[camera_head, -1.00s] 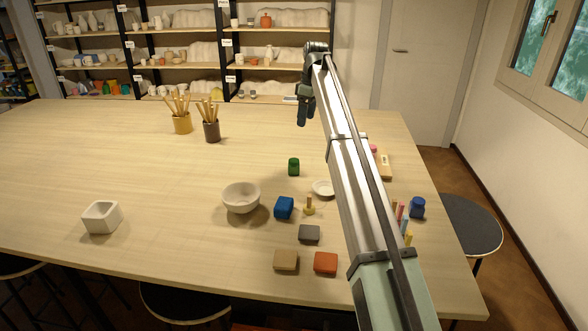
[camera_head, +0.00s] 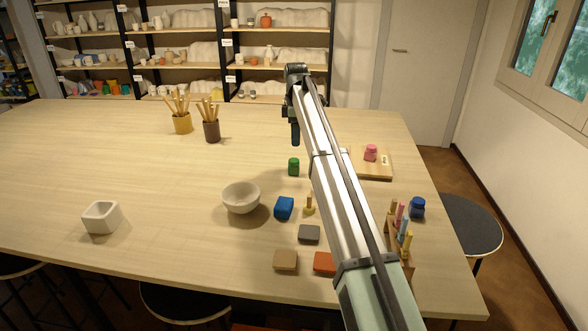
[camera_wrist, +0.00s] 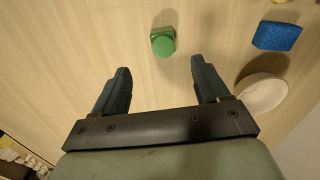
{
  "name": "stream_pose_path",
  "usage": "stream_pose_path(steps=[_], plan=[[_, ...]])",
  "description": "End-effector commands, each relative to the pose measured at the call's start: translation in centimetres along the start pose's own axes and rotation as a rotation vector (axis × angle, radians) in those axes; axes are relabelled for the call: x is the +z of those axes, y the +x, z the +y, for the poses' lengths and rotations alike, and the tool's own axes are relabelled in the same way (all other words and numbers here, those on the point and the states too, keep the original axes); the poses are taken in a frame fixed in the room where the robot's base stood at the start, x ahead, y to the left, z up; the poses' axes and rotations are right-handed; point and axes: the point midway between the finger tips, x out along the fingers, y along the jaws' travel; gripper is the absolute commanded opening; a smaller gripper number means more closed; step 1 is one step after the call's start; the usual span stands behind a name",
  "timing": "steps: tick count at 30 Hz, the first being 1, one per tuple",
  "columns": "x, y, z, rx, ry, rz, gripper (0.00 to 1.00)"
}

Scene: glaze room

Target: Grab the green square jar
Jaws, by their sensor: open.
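The green square jar (camera_head: 293,167) stands upright on the table, behind the blue block and right of the white bowl. In the wrist view the green jar (camera_wrist: 163,42) shows from above, just beyond the gap between my fingers. My gripper (camera_wrist: 160,75) is open and empty, with its two dark fingers spread wide. In the head view my gripper (camera_head: 295,132) hangs above the table, just behind the jar. It is not touching the jar.
A blue block (camera_head: 284,208) and a white bowl (camera_head: 241,197) stand in front of the jar. A white dish (camera_wrist: 263,94) lies near my right finger in the wrist view. A pink jar (camera_head: 371,152) sits on a wooden board (camera_head: 374,173) at right. Table left of the jar is clear.

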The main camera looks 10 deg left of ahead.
Motion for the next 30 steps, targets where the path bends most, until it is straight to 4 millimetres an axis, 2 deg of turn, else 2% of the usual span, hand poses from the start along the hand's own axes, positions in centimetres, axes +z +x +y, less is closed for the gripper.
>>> stream_pose_path(steps=[9, 17, 27, 30], plan=[[0.0, 5.2, -0.1, 0.000, 0.001, 0.000, 0.74], [-0.1, 6.6, -0.1, 0.000, 0.001, 0.000, 0.74], [-0.6, 10.6, -0.5, 0.000, 0.001, 0.000, 0.74], [-0.6, 11.2, -0.4, 0.001, 0.001, 0.000, 0.74]])
